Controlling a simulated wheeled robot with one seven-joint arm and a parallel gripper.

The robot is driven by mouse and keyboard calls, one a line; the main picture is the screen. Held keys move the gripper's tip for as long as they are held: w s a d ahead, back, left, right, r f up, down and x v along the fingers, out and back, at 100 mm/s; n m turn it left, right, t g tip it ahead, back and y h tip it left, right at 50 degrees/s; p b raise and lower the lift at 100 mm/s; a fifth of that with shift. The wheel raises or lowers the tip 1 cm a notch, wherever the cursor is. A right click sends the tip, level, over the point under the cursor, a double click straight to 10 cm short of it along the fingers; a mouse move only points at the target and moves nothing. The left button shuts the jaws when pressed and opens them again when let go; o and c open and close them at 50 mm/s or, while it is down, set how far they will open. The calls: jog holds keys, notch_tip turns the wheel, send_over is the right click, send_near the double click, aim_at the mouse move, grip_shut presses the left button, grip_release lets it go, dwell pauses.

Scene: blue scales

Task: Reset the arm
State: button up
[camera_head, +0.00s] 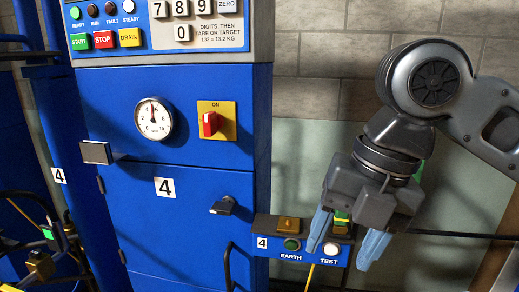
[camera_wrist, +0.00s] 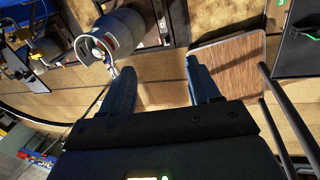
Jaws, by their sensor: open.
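My gripper (camera_head: 343,240) hangs at the right in the head view, with its two blue fingers pointing down and spread apart. It is open with nothing between the fingers. It is in front of the wall and beside the small blue box (camera_head: 270,254) marked EARTH and TEST, partly covering that box. Whether it touches the box I cannot tell. In the wrist view my gripper (camera_wrist: 163,82) also shows open, with a gap between the blue fingers.
A blue cabinet (camera_head: 175,210) marked 4 stands at the left, with a gauge (camera_head: 154,118), a red switch (camera_head: 210,124) and a keypad panel (camera_head: 180,42). A handle (camera_head: 222,205) sticks out. The wrist view shows a grey cylinder (camera_wrist: 118,36) and a brown board (camera_wrist: 228,62).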

jog(key=w+a+r+m+t+y, duration=0.1)
jog(key=a+r+m+t+y, duration=0.2)
jog(key=a+m+t+y, duration=0.75)
jog(key=s+d+f+m+t+h, duration=0.2)
jog(key=s+d+f+m+h, duration=0.15)
jog(key=f+m, duration=0.3)
jog(key=s+d+f+m+t+h+p, duration=0.1)
jog(key=s+d+f+m+h, duration=0.1)
jog(key=s+f+m, duration=0.45)
jog(key=s+d+f+m+t+h, duration=0.1)
jog(key=d+f+m+t+h, duration=0.2)
jog(key=m, duration=0.5)
jog(key=s+d+h, duration=0.1)
jog(key=s+d, duration=0.3)
jog(key=s, duration=0.3)
jog(key=s+d+f+m+g+h, duration=0.1)
jog(key=s+d, duration=0.3)
jog(key=s, duration=0.4)
jog(key=s+d+f+g+h, duration=0.1)
jog(key=s+d+h, duration=0.1)
jog(key=s+d, duration=0.3)
jog(key=s, duration=0.2)
jog(key=shift+s+f+h+p, duration=0.2)
jog(key=shift+s+h+p, duration=0.1)
jog(key=shift+p, duration=0.05)
